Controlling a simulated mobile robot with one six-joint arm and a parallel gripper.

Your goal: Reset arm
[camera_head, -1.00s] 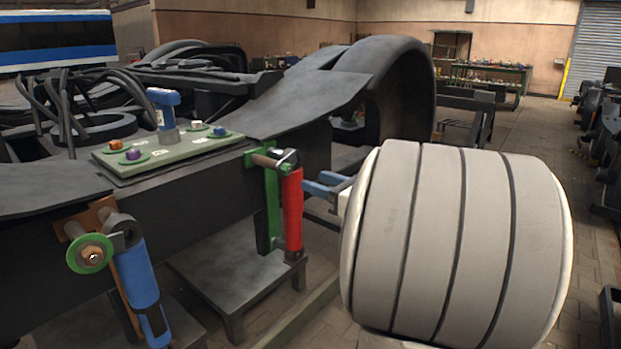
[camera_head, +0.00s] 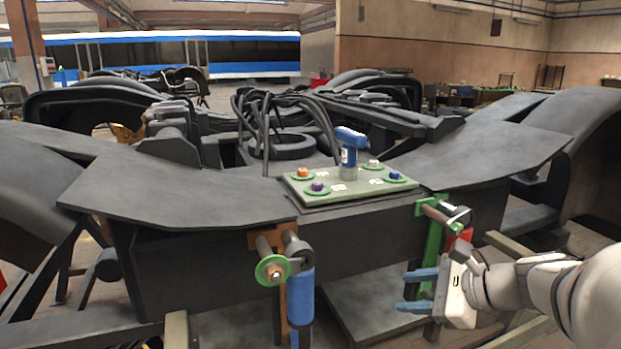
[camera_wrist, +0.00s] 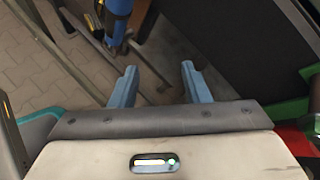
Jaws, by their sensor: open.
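My gripper (camera_head: 416,290) has two blue fingers and is open and empty. In the head view it is at the lower right, in front of the dark bogie frame (camera_head: 200,268), near the green bracket (camera_head: 430,248). The red damper (camera_head: 462,238) behind it is mostly hidden by my gripper and arm. In the wrist view the two blue fingers (camera_wrist: 158,85) stand apart with nothing between them. The blue damper (camera_head: 300,295) hangs to the left of my gripper and also shows at the top of the wrist view (camera_wrist: 116,12).
A green plate (camera_head: 340,197) on the bogie carries coloured bolts and a blue tool (camera_head: 349,148). Dark stands are under the frame. A blue and white tram (camera_head: 180,52) is far behind. Paved floor (camera_wrist: 50,68) shows in the wrist view.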

